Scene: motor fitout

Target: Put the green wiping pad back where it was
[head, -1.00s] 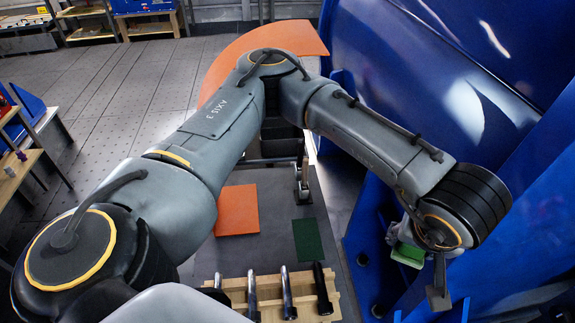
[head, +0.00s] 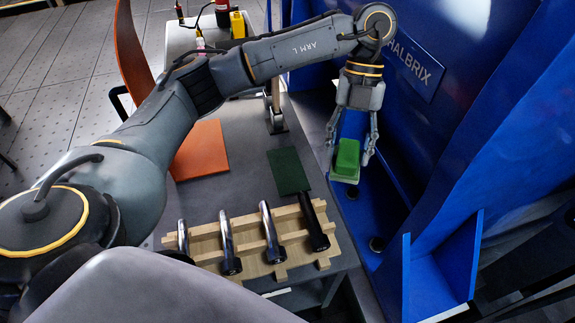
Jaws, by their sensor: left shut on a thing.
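The green wiping pad (head: 346,157) is a bright green block with a paler underside. My left gripper (head: 351,152) points down with its two fingers on either side of the pad and is shut on it. It holds the pad in the air, in front of the blue machine and to the right of the grey table. A flat dark green square (head: 289,171) lies bare on the table, left of the held pad. My right gripper is not in view.
A wooden rack (head: 205,247) with several dark-ended metal pins stands at the table's front, just below the green square. An orange sheet (head: 201,150) lies to the left. The blue machine (head: 440,110) closes off the right side. Bottles (head: 238,24) stand at the back.

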